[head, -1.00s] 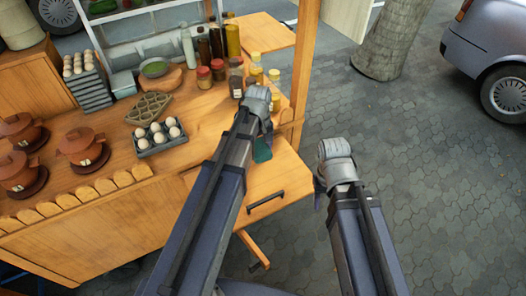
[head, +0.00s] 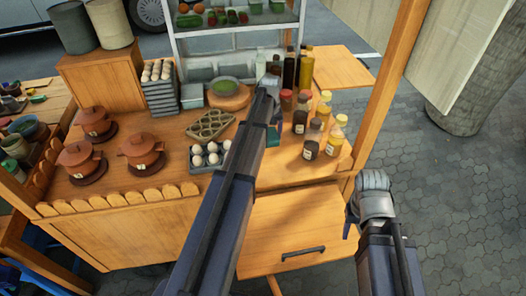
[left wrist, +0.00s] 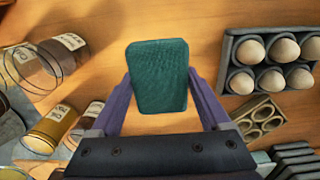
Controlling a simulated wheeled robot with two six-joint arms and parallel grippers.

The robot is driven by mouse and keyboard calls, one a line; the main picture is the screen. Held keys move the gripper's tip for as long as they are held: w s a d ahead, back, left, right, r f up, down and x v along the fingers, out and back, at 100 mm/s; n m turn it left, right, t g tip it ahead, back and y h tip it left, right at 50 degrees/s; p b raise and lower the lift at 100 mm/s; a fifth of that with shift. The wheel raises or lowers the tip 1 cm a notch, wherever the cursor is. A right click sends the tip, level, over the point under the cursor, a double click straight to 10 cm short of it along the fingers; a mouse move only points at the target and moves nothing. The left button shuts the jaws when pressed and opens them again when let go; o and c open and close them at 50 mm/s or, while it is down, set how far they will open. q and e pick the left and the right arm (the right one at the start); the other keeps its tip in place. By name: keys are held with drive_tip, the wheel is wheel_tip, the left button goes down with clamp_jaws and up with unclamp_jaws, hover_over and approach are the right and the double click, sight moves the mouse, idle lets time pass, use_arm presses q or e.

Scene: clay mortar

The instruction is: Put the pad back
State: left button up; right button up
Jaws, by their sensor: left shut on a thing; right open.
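The pad, a dark teal block with a woven texture, is in the left wrist view (left wrist: 157,75), between the purple fingers of my left gripper (left wrist: 160,95). In the head view only a teal edge of the pad (head: 272,136) shows beside my left arm, which hides the rest. My left gripper (head: 271,115) is shut on the pad over the wooden counter (head: 262,178). I cannot tell whether the pad touches the wood. My right gripper (head: 354,215) is open, right of the wooden front with the dark handle (head: 303,253).
An egg tray (head: 209,158) and an empty mould tray (head: 211,124) sit left of my left arm. Dark jars (head: 312,138) and yellow-capped bottles (head: 338,134) stand close on its right. Clay pots (head: 141,150) stand further left. A wooden post (head: 389,95) rises at the right.

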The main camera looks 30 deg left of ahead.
sight(267, 156)
use_arm(q)
drive_tip(key=shift+w+a+r, duration=0.1)
drive_tip(key=shift+w+a, duration=0.1)
drive_tip(key=shift+a, duration=0.3)
wheel_tip(267, 156, down, 10)
drive_tip(key=b, duration=1)
use_arm(e)
wheel_tip(267, 156, down, 10)
drive_tip(key=shift+w+a+r, duration=0.1)
drive_tip(key=shift+w, duration=0.05)
use_arm(q)
drive_tip(key=o, duration=1)
